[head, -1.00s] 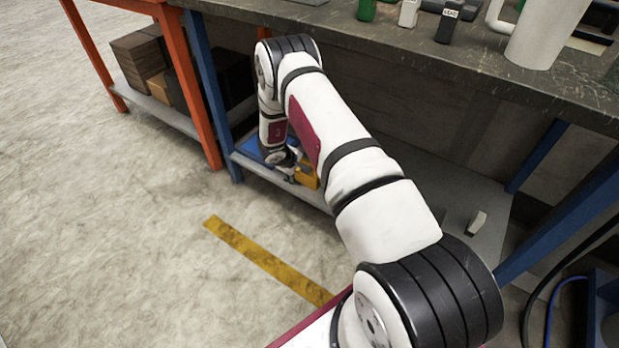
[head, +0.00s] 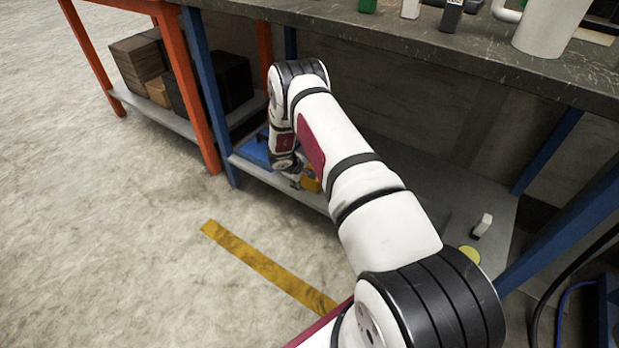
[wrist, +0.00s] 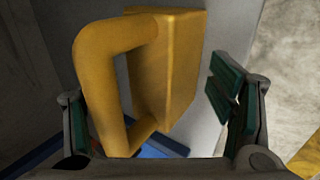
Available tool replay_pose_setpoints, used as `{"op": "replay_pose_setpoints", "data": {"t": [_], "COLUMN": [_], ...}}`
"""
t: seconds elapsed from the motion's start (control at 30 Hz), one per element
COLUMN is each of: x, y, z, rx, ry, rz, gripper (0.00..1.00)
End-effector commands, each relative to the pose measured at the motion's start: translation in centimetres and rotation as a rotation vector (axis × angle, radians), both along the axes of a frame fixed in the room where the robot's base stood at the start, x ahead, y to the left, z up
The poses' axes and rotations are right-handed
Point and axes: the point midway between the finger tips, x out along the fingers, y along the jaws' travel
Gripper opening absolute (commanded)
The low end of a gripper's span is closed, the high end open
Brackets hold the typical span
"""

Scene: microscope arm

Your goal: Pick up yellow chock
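The yellow chock (head: 312,184) sits on the lower shelf of the blue-legged bench, partly hidden behind my gripper in the head view. In the wrist view the chock (wrist: 178,75) is large and close, a block with a rounded loop handle on its left side. My gripper (wrist: 160,112) is open, its green-padded fingers wide apart, one on each side of the chock's lower part. The handle's lower end lies between the fingers, nearer the left one. No grip on it shows. The gripper (head: 297,181) is small in the head view, so its fingers are hard to make out there.
A blue item (head: 255,150) lies left of the chock on the shelf. A small white object (head: 483,224) and a yellow round thing (head: 470,254) are at the shelf's right. Boxes (head: 140,65) fill the orange-legged shelf; the floor is open.

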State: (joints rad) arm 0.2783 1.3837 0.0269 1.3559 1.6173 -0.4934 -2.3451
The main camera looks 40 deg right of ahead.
Motion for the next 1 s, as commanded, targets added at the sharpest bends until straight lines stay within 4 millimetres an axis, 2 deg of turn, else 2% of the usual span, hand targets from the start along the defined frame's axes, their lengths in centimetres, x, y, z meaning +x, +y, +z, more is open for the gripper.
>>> {"op": "replay_pose_setpoints", "data": {"t": [0.03,0.33,0.73,1.0], "x": [0.0,-0.1,-0.2,-0.2], "y": [0.0,0.1,0.2,0.0], "z": [0.0,-0.2,0.1,2.8], "rx": [0.000,0.002,0.005,0.001], "ry": [0.000,0.002,0.004,0.004], "rz": [0.000,0.002,0.001,-0.001], "gripper": [0.67,0.00,0.00,0.00]}}
